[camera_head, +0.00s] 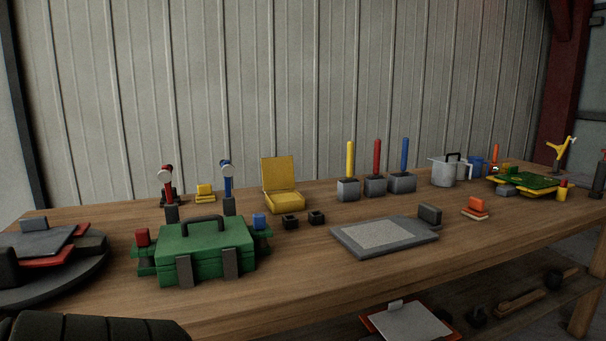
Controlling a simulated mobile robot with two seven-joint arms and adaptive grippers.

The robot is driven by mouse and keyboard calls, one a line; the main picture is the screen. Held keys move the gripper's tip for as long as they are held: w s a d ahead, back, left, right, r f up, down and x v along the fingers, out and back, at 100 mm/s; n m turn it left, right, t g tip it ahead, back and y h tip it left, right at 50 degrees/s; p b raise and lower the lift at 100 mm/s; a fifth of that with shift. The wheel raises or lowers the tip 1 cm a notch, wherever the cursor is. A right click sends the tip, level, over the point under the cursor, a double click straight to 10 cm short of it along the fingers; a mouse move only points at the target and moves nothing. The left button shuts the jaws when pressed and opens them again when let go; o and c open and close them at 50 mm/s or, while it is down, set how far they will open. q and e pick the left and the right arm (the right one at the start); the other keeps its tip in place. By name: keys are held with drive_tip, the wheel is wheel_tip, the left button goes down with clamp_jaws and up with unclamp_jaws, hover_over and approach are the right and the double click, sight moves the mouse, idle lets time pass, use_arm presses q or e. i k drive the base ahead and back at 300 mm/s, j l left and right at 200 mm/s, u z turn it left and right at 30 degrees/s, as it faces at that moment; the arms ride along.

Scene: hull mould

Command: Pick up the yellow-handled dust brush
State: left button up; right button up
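The yellow-handled dust brush (350,162) stands upright toward the back of the wooden bench, right of centre. Its yellow handle rises from a grey block; I cannot tell whether the block is its head or a holder. A similar red-handled one (377,158) and a blue-handled one (404,156) stand in a row just to its right. Neither of my grippers shows in the head view.
On the wooden bench (310,270), a green toolbox (205,250), an open yellow case (283,200) and a grey flat panel (382,236) stand in front or left of the brush. A grey pot (443,173) stands right. Corrugated wall is behind.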

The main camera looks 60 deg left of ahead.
sight(350, 158)
drive_tip(key=u, duration=1.5)
